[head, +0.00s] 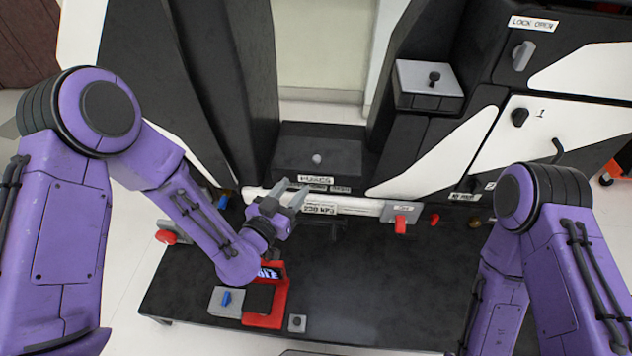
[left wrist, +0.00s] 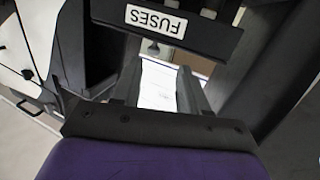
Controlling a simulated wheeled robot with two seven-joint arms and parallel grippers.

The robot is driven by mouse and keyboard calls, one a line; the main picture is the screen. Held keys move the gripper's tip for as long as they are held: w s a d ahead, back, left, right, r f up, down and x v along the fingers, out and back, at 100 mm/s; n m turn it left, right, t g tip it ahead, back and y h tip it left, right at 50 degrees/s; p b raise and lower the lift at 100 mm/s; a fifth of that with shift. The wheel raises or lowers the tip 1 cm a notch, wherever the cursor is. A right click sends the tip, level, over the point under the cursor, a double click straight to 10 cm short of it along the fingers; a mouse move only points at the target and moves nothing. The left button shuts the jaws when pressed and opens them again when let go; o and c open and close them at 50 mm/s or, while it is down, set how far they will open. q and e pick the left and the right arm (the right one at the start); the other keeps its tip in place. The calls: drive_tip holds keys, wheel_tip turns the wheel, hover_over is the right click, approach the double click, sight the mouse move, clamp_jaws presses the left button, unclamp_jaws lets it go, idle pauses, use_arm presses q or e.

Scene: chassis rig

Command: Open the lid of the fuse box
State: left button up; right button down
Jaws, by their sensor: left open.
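The fuse box (head: 345,153) is a black box at the centre back of the rig, with a small light knob (head: 317,159) on its lid and a FUSES label (head: 315,178) on its front edge. The lid looks shut. My left gripper (head: 294,191) is open and empty, just in front of and below the label.
A white pipe (head: 345,206) with a pressure label runs across below the fuse box. A red valve handle (head: 400,223) sits to the right. A red device (head: 278,300) and a grey block (head: 226,302) lie on the black table (head: 370,285), whose middle is clear.

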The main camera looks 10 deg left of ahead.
sight(314, 160)
use_arm(q)
drive_tip(key=shift+m+t+h, duration=0.3)
drive_tip(key=x, duration=0.7)
drive_tip(key=r+x, duration=0.1)
drive_tip(key=x, duration=0.3)
drive_tip(key=shift+w+d+r+b, duration=0.1)
drive_tip(key=shift+d+b, duration=0.2)
clamp_jaws()
